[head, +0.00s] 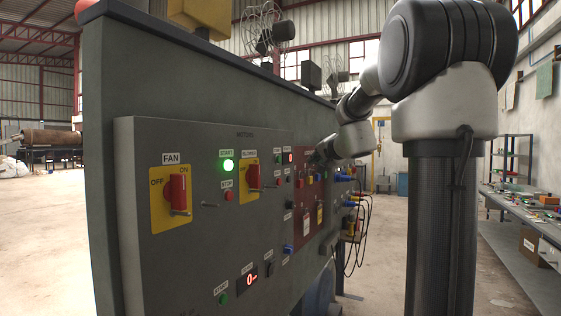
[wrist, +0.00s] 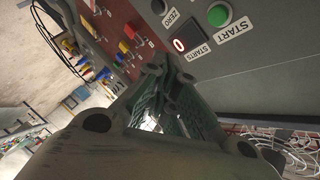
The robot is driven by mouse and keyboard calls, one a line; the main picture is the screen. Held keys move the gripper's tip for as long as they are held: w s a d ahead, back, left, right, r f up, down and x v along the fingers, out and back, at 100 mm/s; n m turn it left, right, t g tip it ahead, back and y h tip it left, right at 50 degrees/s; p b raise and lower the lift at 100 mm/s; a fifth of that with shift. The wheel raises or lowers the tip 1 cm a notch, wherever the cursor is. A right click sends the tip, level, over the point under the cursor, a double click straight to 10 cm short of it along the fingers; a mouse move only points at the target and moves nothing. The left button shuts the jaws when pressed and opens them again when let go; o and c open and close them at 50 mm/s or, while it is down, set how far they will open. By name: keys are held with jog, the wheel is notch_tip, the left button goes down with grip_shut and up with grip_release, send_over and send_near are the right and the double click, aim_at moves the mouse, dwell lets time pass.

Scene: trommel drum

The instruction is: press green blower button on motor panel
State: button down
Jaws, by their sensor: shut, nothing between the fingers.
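The grey motor panel (head: 200,250) fills the left half of the head view. A lit green START button (head: 228,166) sits between the FAN switch (head: 175,198) and the BLOWER switch (head: 252,181). A small green button (head: 277,160) sits right of the BLOWER switch. Another green START button (head: 223,298) is low on the panel. My gripper (head: 318,156) is small, near the panel's right part. In the wrist view my gripper (wrist: 166,75) is shut and empty, close to the panel face. A green START button (wrist: 219,14) is up and right of its fingertips, apart from them.
A red STOP button (head: 228,196) sits under the lit START button. Switch handles stick out from the panel. A red panel section (head: 307,200) and blue plugs with hanging cables lie farther right. A workbench (head: 520,205) stands at far right. Open floor lies between.

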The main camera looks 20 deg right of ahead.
jog(key=w+a, duration=0.5)
jog(key=w, duration=0.1)
jog(key=shift+w+a, duration=0.15)
jog(key=shift+w, duration=0.2)
dwell(1.3)
jog(key=shift+w+a, duration=0.25)
jog(key=shift+w, duration=0.1)
jog(key=shift+w+a, duration=0.3)
jog(key=shift+w, duration=0.05)
dwell(0.6)
jog(key=shift+s+d, duration=0.55)
jog(key=shift+s, duration=0.15)
dwell(0.3)
jog(key=shift+s+d, duration=0.75)
jog(key=shift+s, duration=0.25)
jog(key=shift+s+d, duration=0.75)
jog(key=shift+s, duration=0.2)
